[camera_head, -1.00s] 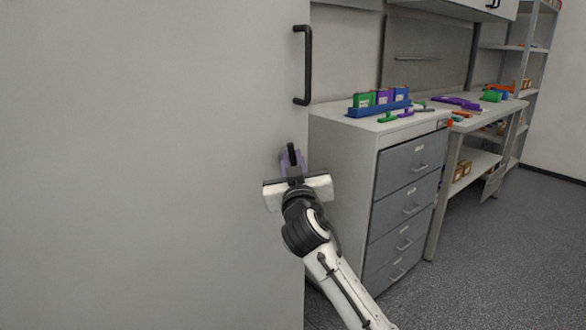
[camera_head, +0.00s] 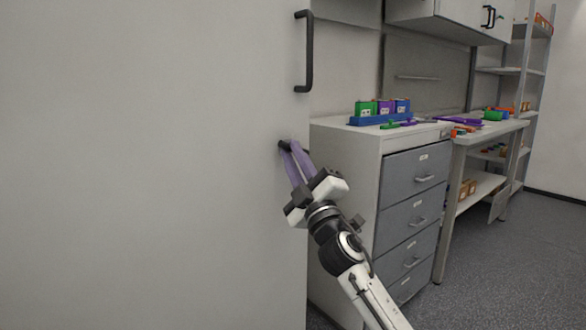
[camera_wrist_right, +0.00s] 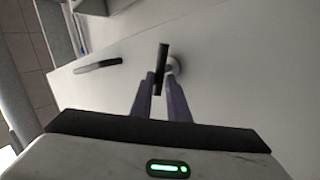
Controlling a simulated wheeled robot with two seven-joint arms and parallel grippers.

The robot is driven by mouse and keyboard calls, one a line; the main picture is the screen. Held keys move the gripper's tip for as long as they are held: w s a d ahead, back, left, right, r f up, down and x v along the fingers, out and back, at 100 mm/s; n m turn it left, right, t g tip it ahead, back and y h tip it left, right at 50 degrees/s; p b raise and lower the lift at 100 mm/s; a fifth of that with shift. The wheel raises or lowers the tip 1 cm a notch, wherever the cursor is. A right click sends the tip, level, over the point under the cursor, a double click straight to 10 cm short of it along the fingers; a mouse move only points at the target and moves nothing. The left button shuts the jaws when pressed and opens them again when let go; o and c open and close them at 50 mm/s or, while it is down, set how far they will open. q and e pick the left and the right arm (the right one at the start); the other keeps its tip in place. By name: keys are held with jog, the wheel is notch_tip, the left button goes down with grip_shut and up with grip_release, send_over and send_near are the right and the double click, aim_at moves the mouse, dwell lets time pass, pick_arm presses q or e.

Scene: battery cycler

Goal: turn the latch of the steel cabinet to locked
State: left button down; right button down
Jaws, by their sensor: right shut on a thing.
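The steel cabinet (camera_head: 150,170) is the large light grey front filling the left of the head view. Its latch (camera_head: 283,146) is a short dark bar below the long handle, near the door's right edge. Only its left end shows clearly, pointing left and slightly up. My right gripper (camera_head: 292,148) has its purple fingers shut on the latch. In the right wrist view, the latch (camera_wrist_right: 163,52) is a dark bar between the fingertips (camera_wrist_right: 160,80), in front of a pale round base. My left gripper is not in view.
A long dark handle (camera_head: 308,52) stands upright above the latch. Right of the cabinet stands a drawer unit (camera_head: 345,165) with a blue rack (camera_head: 370,119) of small boxes on top. A workbench (camera_head: 500,132) and shelves are farther right. The floor at right is clear.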

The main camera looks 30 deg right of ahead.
pick_arm(q)
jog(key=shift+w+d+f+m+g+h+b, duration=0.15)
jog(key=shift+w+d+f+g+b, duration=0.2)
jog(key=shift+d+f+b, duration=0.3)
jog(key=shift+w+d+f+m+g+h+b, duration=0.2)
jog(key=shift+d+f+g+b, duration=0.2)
jog(key=shift+b, duration=0.3)
pick_arm(e)
jog(key=shift+d+f+n+t+y, duration=0.15)
jog(key=shift+d+n+t+y, duration=0.1)
jog(key=shift+n+y, duration=1.6)
jog(key=shift+d+f+n+t+y, duration=0.1)
jog(key=shift+n+t+y, duration=0.15)
jog(key=shift+n+y, duration=1.55)
jog(key=shift+n+h, duration=0.25)
jog(key=shift+n, duration=0.5)
jog(key=c, duration=1.7)
grip_release()
jog(key=shift+c, duration=0.2)
jog(key=shift+f, duration=0.1)
